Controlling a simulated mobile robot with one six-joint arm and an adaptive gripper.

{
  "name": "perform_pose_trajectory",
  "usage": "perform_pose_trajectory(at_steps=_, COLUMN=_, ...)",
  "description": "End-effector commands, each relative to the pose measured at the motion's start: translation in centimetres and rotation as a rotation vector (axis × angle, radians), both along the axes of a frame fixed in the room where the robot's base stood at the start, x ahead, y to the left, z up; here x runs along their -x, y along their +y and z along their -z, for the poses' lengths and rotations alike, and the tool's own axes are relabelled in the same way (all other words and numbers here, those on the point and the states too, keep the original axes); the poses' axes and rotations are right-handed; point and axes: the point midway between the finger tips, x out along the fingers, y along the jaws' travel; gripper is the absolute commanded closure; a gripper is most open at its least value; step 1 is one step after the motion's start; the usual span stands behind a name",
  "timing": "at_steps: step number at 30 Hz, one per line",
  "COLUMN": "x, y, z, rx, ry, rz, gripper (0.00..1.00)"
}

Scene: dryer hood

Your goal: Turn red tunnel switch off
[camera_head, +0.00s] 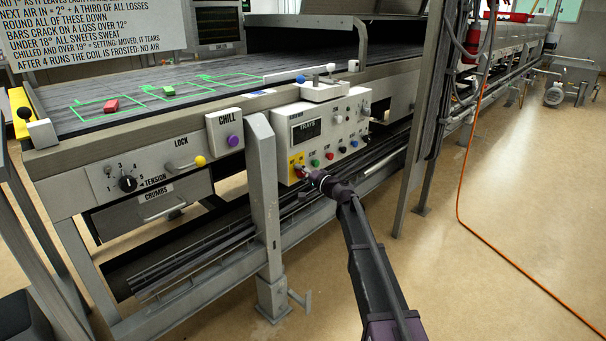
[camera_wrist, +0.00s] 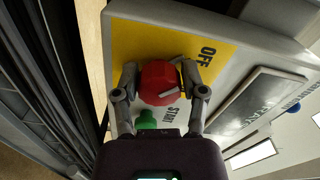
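The red switch (camera_wrist: 160,83) is a round knob on a yellow plate (camera_wrist: 135,45) of the control panel. A pale mark on the knob's face points roughly right in the wrist view. OFF is printed to its upper right and a START-like word below it. My gripper (camera_wrist: 160,76) has one finger on each side of the knob, and both fingertips appear to touch it. In the head view my gripper (camera_head: 312,177) is at the panel's lower left corner, beside the yellow plate (camera_head: 296,165), and hides most of the knob.
A green button (camera_wrist: 147,120) sits just below the knob, close to my gripper. The control panel (camera_head: 330,125) carries several other coloured buttons. A grey frame post (camera_head: 263,190) stands just left of it. Open floor (camera_head: 470,270) lies to the right, crossed by an orange hose (camera_head: 500,261).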

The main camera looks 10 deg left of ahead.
Motion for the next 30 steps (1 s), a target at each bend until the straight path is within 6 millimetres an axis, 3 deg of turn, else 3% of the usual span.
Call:
perform_pose_trajectory(at_steps=2, x=0.0, y=0.0, z=0.0, rx=0.0, ry=0.0, rz=0.001, gripper=0.16)
perform_pose_trajectory(at_steps=19, x=0.4, y=-0.8, z=0.0, rx=0.0, ry=0.001, rz=0.006, gripper=0.16)
perform_pose_trajectory(at_steps=30, x=3.3, y=-4.4, z=0.0, rx=0.0, ry=0.001, rz=0.008, gripper=0.16)
